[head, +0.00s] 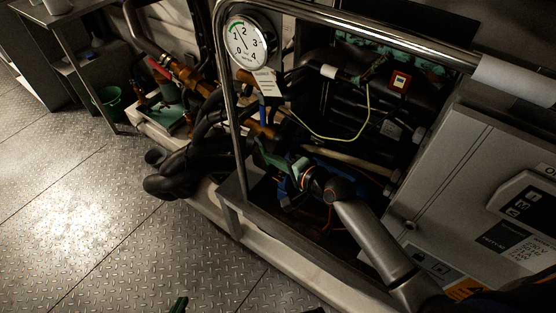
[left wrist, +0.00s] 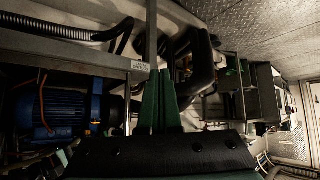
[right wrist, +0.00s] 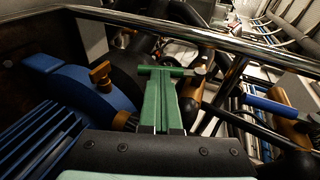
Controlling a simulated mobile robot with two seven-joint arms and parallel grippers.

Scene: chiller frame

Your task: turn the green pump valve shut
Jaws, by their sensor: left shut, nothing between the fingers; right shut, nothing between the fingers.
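In the right wrist view a green bar-shaped valve handle (right wrist: 172,71) lies crosswise just past my fingertips, next to a bronze valve body (right wrist: 190,100). My right gripper (right wrist: 160,84) is shut and empty with its tips at the handle; I cannot tell whether they touch it. In the head view my right gripper (head: 262,152) reaches into the frame beside the pump, and the handle is not clearly visible there. My left gripper (head: 180,303) is shut and empty over the floor at the bottom edge; its fingers also show in the left wrist view (left wrist: 160,78).
A blue pump (right wrist: 75,85) stands left of the handle, with a blue-handled valve (right wrist: 270,106) at right. A metal rail (right wrist: 200,40) crosses beyond. A pressure gauge (head: 250,42) hangs above, and a grey cabinet (head: 460,180) stands at right. The floor (head: 90,210) at left is clear.

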